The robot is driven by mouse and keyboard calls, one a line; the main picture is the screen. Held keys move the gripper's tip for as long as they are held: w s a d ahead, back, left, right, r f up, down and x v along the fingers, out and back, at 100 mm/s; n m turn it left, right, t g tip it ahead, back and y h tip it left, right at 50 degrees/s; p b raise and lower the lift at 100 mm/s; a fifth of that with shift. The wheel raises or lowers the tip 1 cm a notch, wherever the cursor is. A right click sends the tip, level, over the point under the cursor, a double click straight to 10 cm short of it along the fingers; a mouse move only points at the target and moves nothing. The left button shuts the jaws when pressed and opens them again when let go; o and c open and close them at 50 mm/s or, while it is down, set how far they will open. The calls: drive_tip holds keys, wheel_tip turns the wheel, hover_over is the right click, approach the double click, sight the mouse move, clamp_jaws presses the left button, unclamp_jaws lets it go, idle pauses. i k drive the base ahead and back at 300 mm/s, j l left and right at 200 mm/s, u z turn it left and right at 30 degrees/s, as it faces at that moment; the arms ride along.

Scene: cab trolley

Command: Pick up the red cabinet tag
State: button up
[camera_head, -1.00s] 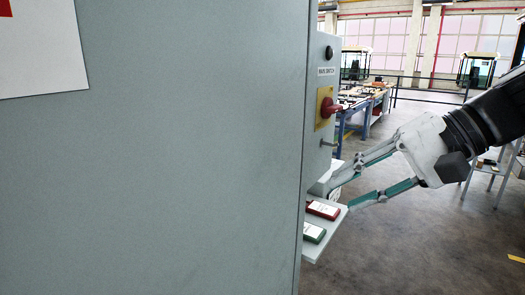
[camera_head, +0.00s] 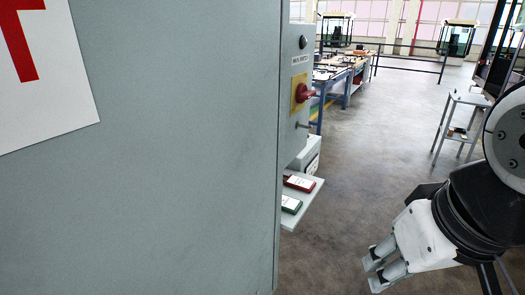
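The red cabinet tag (camera_head: 299,183), with a white label, lies on a small grey shelf (camera_head: 310,201) on the side of the grey cabinet. A green tag (camera_head: 290,205) with a white label lies on the same shelf, in front of it. My gripper (camera_head: 372,273) is at the lower right, apart from the shelf, pointing down and left. Its two fingers look short from this angle, and I cannot tell how far apart the tips are. I see nothing held between them.
The cabinet (camera_head: 180,150) fills the left side. A red rotary switch (camera_head: 304,93), a small handle and a grey box (camera_head: 304,156) jut out above the shelf. A small rack (camera_head: 458,128) stands at the right, and workbenches (camera_head: 338,78) stand behind. Open floor lies between.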

sight(299, 183)
drive_tip(key=z, duration=0.95)
drive_tip(key=i+z, duration=0.35)
drive_tip(key=i, duration=2.75)
drive_tip(key=i+l+u, duration=0.1)
drive_tip(key=i+u, duration=0.15)
drive_tip(key=i, duration=0.15)
drive_tip(key=i+l+u, duration=0.45)
drive_tip(key=i, duration=0.25)
drive_tip(key=j+u, duration=0.1)
drive_tip(key=u, duration=3.5)
